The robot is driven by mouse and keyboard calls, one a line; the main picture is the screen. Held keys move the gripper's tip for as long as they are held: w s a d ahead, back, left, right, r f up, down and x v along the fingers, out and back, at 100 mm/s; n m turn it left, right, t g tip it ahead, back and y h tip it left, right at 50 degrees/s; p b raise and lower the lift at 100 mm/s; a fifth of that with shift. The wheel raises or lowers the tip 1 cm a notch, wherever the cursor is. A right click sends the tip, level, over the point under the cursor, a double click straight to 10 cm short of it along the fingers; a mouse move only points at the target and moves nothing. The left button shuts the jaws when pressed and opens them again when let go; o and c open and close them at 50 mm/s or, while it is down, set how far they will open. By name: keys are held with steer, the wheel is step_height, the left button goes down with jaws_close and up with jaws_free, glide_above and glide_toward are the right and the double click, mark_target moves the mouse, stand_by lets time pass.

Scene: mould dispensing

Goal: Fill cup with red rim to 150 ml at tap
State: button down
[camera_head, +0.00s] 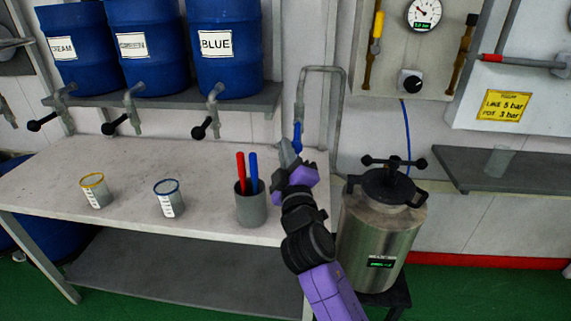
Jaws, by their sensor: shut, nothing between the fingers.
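I see no cup with a red rim in this view. A clear cup with a yellow-orange rim (95,191) stands upright on the left of the white bench. A clear cup with a blue rim (169,200) stands upright to its right. A bent grey pipe tap (322,69) rises at the back right of the bench, with a blue part (298,137) at its left leg. My gripper (287,148) is shut and empty, its tips close to the blue part; I cannot tell whether they touch.
A grey holder (251,210) with a red and a blue stick stands left of my arm. Blue drums (226,74) with taps sit on a shelf above the bench. A steel pressure pot (380,235) stands right of my arm. A faint clear vessel (498,161) sits on the right shelf.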

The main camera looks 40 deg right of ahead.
steer(key=shift+d+f+b, duration=0.2)
steer(key=shift+f+b, duration=0.25)
steer(key=shift+b, duration=0.25)
stand_by(2.7)
stand_by(3.8)
